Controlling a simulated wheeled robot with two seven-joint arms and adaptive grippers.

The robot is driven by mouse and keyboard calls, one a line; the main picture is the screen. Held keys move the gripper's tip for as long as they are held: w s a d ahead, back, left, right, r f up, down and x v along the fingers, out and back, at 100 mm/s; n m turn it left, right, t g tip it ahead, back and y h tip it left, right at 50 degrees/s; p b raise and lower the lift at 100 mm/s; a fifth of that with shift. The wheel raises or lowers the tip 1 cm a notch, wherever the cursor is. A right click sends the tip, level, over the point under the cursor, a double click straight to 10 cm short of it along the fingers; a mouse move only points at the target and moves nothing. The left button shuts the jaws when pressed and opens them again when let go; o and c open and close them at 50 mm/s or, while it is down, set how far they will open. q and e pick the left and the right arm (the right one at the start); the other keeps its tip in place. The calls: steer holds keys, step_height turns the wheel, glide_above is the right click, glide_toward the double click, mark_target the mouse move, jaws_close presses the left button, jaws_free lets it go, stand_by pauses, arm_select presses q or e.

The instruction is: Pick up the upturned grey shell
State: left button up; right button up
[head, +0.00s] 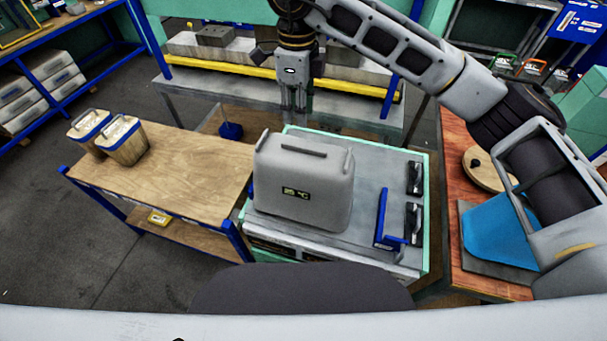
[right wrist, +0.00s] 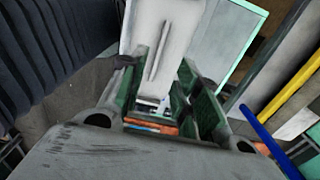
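A light grey shell (head: 330,190) with rounded corners stands on the grey top of a green-edged cabinet. It has a bar-like handle on top and a small dark display on its front. Its pale top and handle also show in the right wrist view (right wrist: 172,45), beyond the fingers. Its underside and inside are hidden. My right gripper (head: 293,112) points down above and behind the shell, apart from it. Its two fingers stand apart with nothing held between them, as the right wrist view (right wrist: 168,105) also shows. My left gripper is not in view.
A blue bracket (head: 382,220) and two black-handled parts (head: 414,178) lie right of the shell. A wooden table (head: 185,165) with two containers (head: 122,140) is on the left. A yellow bar (head: 270,75) crosses the bench behind. A blue sheet (head: 495,235) lies at right.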

glide_above(300, 147)
steer(key=shift+w+a+f+p, duration=0.1)
steer(key=shift+f+p, duration=0.25)
steer(key=shift+f, duration=2.35)
steer(key=shift+f, duration=0.15)
steer(key=shift+f+p, duration=0.7)
steer(key=shift+f, duration=1.75)
steer(key=shift+c, duration=0.5)
jaws_close()
